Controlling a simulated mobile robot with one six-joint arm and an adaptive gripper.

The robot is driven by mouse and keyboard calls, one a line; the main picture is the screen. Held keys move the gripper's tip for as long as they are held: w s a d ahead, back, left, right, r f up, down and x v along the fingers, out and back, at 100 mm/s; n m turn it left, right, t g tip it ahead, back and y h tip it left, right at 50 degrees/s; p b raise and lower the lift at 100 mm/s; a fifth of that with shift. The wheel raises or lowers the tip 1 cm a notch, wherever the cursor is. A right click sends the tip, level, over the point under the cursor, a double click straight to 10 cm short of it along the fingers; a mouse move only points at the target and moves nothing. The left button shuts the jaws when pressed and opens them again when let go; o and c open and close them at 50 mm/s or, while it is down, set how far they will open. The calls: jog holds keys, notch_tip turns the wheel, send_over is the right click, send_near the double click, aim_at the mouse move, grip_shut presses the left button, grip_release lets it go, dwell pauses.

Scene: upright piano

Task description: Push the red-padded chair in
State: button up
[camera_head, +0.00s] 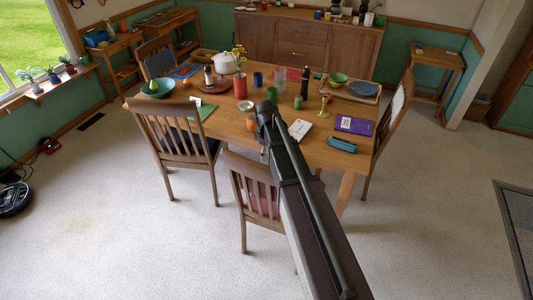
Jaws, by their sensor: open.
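The red-padded chair (246,193) stands at the near long side of the wooden table (232,125), with its slatted wooden back toward me. A little of its red pad (264,199) shows between the slats. My arm crosses in front of the chair's right side and hides much of it. My gripper (264,151) is at the far end of the arm, near the table's front edge and just beyond the top of the chair back. It is small and mostly hidden by my arm; it is open, and I see nothing held in it. Whether it touches the chair cannot be told.
A second slatted chair (172,137) with a dark pad stands left of it. Other chairs stand at the table's right end (397,107) and far left (157,60). The tabletop holds several dishes, cups and books. Floor in front is clear; a robot vacuum (13,199) sits far left.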

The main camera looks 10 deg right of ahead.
notch_tip(320, 180, up, 5)
jog(key=p, duration=0.4)
send_over(268, 171)
jog(key=shift+w+a+f, duration=0.2)
jog(key=shift+w+a, duration=0.05)
dwell(0.5)
jog(key=shift+w+d+f+b, duration=0.2)
jog(key=shift+w+f+b, duration=0.05)
jog(key=shift+f+b, duration=0.3)
jog(key=shift+w+d+f+b, duration=0.15)
jog(key=shift+w+f+b, duration=0.1)
jog(key=shift+f+b, duration=0.25)
jog(key=shift+f, duration=0.25)
notch_tip(268, 171, down, 13)
jog(key=b, duration=1.3)
jog(key=shift+f+b, duration=0.15)
jog(key=shift+b, duration=0.15)
grip_shut()
